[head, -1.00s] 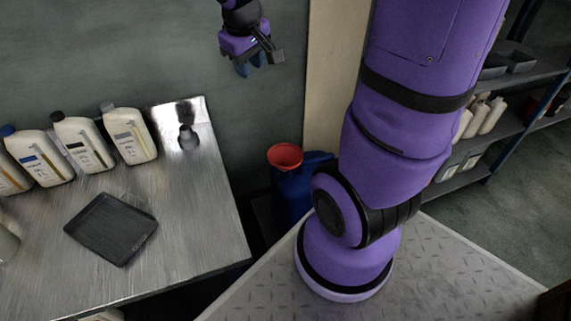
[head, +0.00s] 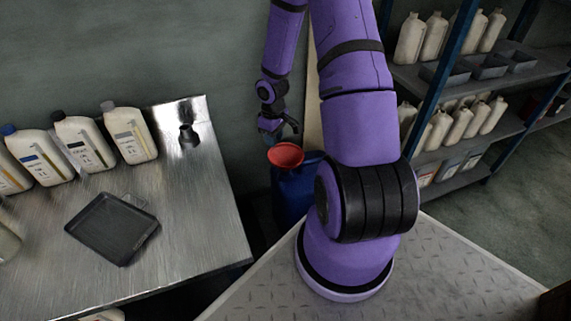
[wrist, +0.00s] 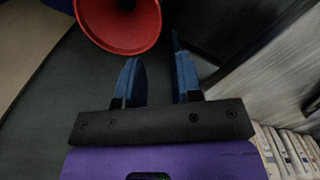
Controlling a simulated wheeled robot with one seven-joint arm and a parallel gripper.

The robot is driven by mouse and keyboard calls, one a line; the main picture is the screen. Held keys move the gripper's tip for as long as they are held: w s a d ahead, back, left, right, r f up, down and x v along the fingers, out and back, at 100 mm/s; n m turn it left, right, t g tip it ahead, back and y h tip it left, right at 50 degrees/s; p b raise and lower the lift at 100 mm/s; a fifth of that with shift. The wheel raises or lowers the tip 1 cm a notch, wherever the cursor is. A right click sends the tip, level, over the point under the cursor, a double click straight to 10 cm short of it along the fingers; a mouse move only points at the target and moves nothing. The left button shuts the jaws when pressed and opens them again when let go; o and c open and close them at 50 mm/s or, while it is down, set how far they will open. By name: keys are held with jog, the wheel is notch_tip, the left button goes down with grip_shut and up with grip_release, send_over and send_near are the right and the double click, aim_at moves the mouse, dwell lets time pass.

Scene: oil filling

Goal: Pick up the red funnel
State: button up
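The red funnel (head: 286,155) sits on top of a blue drum (head: 294,192) standing on the floor beyond the table, with its wide mouth facing up. In the wrist view the funnel (wrist: 118,20) shows at the top, left of the finger tips, with a dark hole in its middle. My gripper (head: 276,130) is just above and behind the funnel in the head view, apart from it. In the wrist view my gripper (wrist: 158,65) has its two blue fingers spread with nothing between them. The funnel's lower part is hidden.
A metal table (head: 190,245) at the left holds several white bottles, a black tray (head: 112,228) and a small dark funnel-shaped item (head: 188,135). A shelf (head: 470,75) with bottles stands at the right. The drum stands between the table and my base.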

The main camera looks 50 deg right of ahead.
notch_tip(320, 180, down, 6)
jog(key=shift+s+f, duration=0.25)
jog(key=shift+f, duration=1.25)
jog(key=shift+s+f, duration=0.1)
jog(key=shift+f, duration=1.3)
grip_shut()
